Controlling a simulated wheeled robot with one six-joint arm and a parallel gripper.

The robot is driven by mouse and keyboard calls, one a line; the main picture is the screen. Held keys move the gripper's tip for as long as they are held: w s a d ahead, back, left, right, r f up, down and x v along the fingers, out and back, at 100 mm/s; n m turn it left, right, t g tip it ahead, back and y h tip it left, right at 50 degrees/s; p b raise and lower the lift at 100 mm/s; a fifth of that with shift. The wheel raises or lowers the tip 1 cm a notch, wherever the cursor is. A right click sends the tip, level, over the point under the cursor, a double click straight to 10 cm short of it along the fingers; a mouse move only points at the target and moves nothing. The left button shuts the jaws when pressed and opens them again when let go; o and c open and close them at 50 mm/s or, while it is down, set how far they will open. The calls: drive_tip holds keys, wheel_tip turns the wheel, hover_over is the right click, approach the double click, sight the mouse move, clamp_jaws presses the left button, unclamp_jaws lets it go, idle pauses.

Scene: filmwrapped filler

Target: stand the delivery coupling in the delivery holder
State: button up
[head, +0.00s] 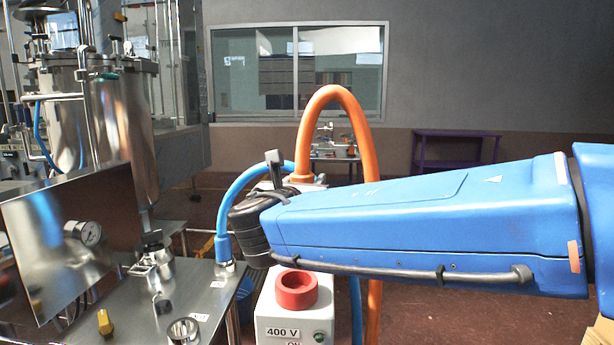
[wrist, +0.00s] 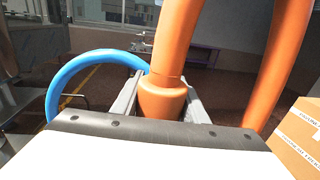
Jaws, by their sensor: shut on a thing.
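My gripper (wrist: 160,98) is shut on an orange hose coupling (wrist: 162,104), its flared collar between the two grey fingers. The orange hose rises from it, loops over and comes down at the right. An open steel ring holder (head: 183,331) stands beside a small label at the front of the steel table. I cannot read which label marks the delivery holder.
A blue hose (head: 246,180) ends in a coupling standing at the steel table's (head: 205,300) right edge. A tilted shiny panel (head: 70,240), a yellow knob (head: 105,322) and a steel fitting stand left. A white 400 V box (head: 290,322) with a red ring is below my wrist.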

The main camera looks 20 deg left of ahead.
wheel_tip(320, 180, down, 7)
idle(1.3)
drive_tip(key=shift+f, duration=0.4)
idle(1.1)
drive_tip(key=o, duration=1.5)
drive_tip(key=shift+s, duration=0.1)
